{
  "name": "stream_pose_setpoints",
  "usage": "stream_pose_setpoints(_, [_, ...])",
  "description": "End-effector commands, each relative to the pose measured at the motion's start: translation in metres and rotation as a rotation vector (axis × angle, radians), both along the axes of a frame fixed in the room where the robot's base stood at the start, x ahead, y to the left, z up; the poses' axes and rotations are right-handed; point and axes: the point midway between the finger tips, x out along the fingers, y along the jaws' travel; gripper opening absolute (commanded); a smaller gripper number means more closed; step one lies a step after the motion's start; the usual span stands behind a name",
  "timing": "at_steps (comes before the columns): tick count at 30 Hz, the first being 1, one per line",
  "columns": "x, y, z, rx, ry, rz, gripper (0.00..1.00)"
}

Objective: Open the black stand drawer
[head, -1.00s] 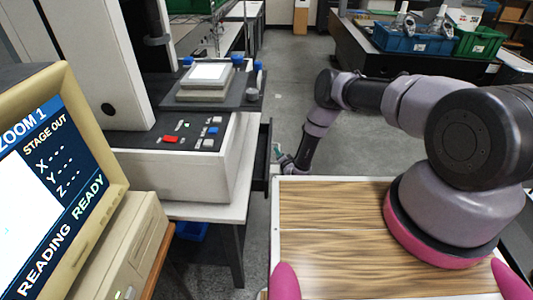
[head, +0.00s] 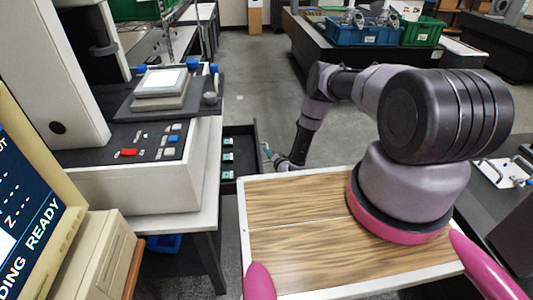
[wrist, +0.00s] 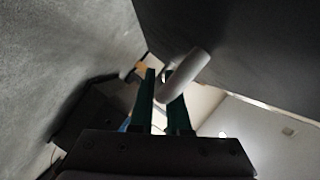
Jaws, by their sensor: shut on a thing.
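The black stand drawer (head: 243,148) stands pulled out to the right from under the machine's white table in the head view. Small white and teal items lie in a row inside it. My gripper (head: 268,152) is at the drawer's outer front. In the wrist view, my teal fingers (wrist: 161,108) are shut on a pale cylindrical handle (wrist: 188,68). The handle crosses at a slant beside a dark panel. The head view does not show the handle clearly, and the tabletop hides the drawer's near end.
The measuring machine (head: 140,185) and a beige monitor (head: 30,190) stand at left. A wood-topped surface (head: 310,235) lies near. Blue (head: 355,32) and green (head: 420,30) crates sit on a dark table behind. Grey floor (head: 255,75) is free beyond the drawer.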

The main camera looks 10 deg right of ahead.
Motion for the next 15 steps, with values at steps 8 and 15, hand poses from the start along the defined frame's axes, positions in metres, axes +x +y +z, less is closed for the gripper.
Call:
stream_pose_setpoints(8, [0.0009,-0.0001,0.0005,-0.001,-0.002,0.0,0.45])
stream_pose_setpoints(15, [-0.0009,-0.0007,0.0004,0.0,0.0,-0.001,0.45])
